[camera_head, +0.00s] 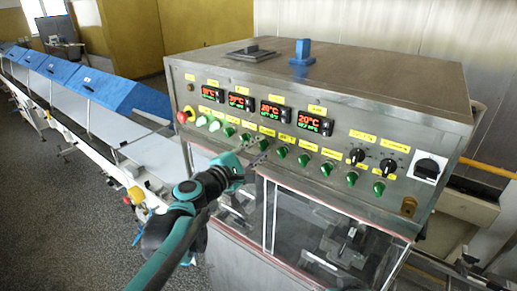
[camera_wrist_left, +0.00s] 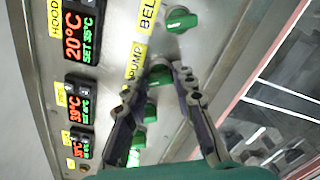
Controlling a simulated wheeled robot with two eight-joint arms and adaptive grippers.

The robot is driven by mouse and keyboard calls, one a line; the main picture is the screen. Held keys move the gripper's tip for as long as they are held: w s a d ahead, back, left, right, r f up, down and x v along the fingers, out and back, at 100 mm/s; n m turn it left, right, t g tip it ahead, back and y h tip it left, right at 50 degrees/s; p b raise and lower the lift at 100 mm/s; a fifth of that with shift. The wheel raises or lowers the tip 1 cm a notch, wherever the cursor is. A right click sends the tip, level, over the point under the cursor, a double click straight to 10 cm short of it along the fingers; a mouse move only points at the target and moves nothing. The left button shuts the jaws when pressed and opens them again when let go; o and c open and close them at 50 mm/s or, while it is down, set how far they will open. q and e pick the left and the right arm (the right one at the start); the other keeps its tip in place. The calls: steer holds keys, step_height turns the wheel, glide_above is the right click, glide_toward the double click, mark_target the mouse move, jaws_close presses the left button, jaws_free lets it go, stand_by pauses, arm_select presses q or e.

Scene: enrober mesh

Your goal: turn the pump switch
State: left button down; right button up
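The pump switch is a green knob (camera_wrist_left: 160,75) beside the yellow PUMP label (camera_wrist_left: 134,63) in the left wrist view. My left gripper (camera_wrist_left: 160,71) has its two fingers spread, one on each side of this knob. I cannot tell whether the fingers touch it. The knob is partly hidden between the fingertips. In the head view my left gripper (camera_head: 256,160) reaches the row of green knobs on the sloped front panel (camera_head: 222,110). My right gripper is in neither view.
Neighbouring green knobs sit close by, including the one at the BELT label (camera_wrist_left: 180,19). Temperature displays (camera_head: 272,111) lie above the row, a red emergency button (camera_head: 183,117) at its left end. A clear-windowed cabinet (camera_head: 330,240) is below. A conveyor (camera_head: 110,125) runs at left.

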arm_select(q)
steer(key=shift+m, duration=0.3)
steer(key=m, duration=0.5)
steer(key=shift+f+m, duration=0.1)
steer(key=shift+m, duration=0.2)
steer(key=m, duration=0.5)
steer(key=shift+f+m+b, duration=0.1)
steer(key=shift+m+b, duration=0.2)
steer(key=shift+b, duration=0.05)
stand_by(0.4)
steer(key=c, duration=1.2)
jaws_free()
steer(key=v, duration=1.2)
